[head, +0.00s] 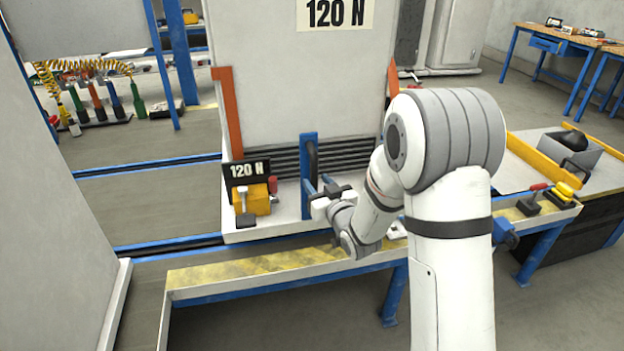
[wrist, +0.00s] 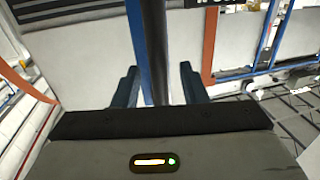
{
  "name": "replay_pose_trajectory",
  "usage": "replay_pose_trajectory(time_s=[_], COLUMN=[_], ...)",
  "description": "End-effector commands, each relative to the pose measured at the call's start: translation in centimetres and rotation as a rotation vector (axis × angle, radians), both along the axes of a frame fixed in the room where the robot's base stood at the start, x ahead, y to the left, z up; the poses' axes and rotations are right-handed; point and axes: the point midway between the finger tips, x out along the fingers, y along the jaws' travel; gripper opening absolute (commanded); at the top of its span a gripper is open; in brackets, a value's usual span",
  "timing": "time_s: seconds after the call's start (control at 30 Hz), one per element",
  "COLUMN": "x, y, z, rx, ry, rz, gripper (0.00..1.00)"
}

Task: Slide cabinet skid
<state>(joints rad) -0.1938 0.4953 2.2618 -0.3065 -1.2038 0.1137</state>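The tall light-grey cabinet (head: 290,85) bears a "120 N" sign and stands on a pale skid (head: 285,227). A blue upright bracket with a dark vertical handle bar (head: 309,175) rises at the skid's front; the bar also shows in the wrist view (wrist: 155,50). My gripper (head: 312,187) is at the bar, roughly level with its lower half. In the wrist view its two dark fingers (wrist: 159,85) stand apart, with the bar between them in the picture and a gap on the right. Whether the bar is inside the fingers' reach is unclear.
A second "120 N" plate (head: 247,171) and a yellow block (head: 255,199) sit on the skid's left. Blue rails (head: 165,246) run left across the floor. A yellow-topped ledge (head: 250,268) lies in front. A grey panel (head: 60,200) stands at the left.

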Motion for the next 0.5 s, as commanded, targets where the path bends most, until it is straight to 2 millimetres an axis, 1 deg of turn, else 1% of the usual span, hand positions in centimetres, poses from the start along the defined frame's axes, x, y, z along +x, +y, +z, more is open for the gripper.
replay_pose_trajectory(time_s=[0.03,0.1,0.2,0.5], x=[0.7,1.4,2.1,2.4], y=[0.4,0.8,1.1,1.2], z=[0.0,0.0,0.0,0.0], rx=[0.000,0.000,0.001,0.000], ry=[0.000,0.000,0.000,0.001], rz=[0.001,0.000,0.000,-0.002], gripper=[0.39,0.39,0.39,0.39])
